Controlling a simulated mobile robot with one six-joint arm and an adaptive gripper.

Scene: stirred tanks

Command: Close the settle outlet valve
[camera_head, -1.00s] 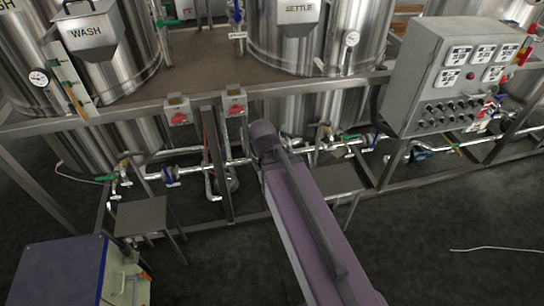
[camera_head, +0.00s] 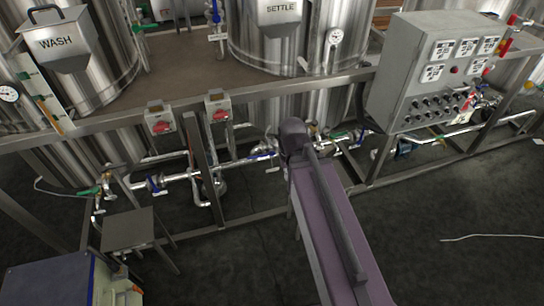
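The settle tank (camera_head: 330,55) is a steel vessel with a SETTLE plate (camera_head: 281,10), at the top centre. Its lower part shows below the deck. My purple arm rises from the bottom right and covers part of the pipework under the tank. My gripper does not show.
A grey control panel (camera_head: 402,75) stands at the right. Two red-switch boxes (camera_head: 160,118) hang on the frame rail (camera_head: 85,131). The wash tank (camera_head: 105,75), a small stand (camera_head: 127,229) and a blue-topped cabinet (camera_head: 50,281) are at the left.

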